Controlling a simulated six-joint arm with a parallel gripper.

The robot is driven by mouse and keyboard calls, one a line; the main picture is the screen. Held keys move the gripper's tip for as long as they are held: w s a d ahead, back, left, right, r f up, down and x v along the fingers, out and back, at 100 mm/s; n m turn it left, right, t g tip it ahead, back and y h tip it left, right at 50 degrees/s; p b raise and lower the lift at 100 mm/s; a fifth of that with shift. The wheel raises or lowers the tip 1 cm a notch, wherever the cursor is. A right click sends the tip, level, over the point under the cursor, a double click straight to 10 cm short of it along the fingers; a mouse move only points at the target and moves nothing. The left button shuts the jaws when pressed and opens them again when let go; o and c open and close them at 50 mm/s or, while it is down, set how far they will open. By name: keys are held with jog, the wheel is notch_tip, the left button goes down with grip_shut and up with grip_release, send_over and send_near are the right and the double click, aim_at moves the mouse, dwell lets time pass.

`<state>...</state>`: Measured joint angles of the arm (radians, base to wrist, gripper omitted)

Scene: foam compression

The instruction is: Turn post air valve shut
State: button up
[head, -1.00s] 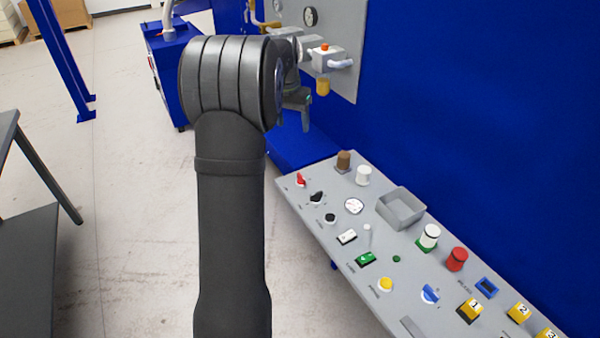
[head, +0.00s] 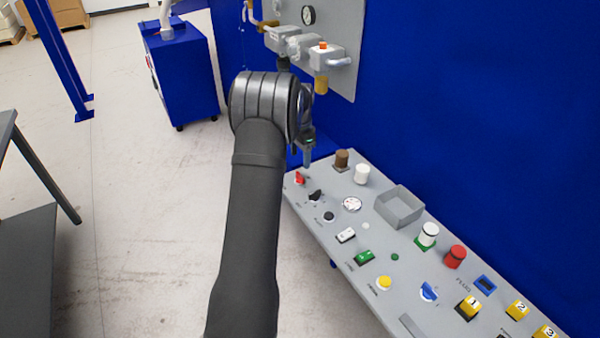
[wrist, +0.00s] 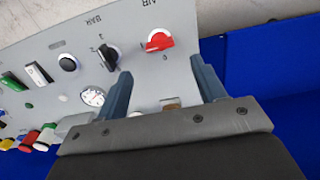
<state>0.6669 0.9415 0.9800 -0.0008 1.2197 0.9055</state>
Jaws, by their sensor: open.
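The air valve is a red knob (wrist: 158,40) on the grey panel, with the label AIR beside it in the wrist view. Its grip bar lies roughly crosswise in that view. In the head view the red knob (head: 299,178) is at the panel's far left corner. My gripper (wrist: 160,67) is open and empty. Its two fingers point toward the knob, which shows beyond and between the fingertips, apart from them. In the head view my gripper (head: 307,155) hangs above the panel's far end, close to the knob.
A black selector knob (wrist: 109,56) sits right next to the red one, near one finger. A brown knob (head: 341,159) and a white knob (head: 362,173) stand close by. The blue wall (head: 450,120) rises behind the panel. A gauge board (head: 340,50) with valves hangs above.

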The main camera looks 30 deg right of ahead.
aim_at(300, 175)
notch_tip(300, 175, down, 8)
jog(key=shift+r, duration=0.15)
jog(key=c, duration=1)
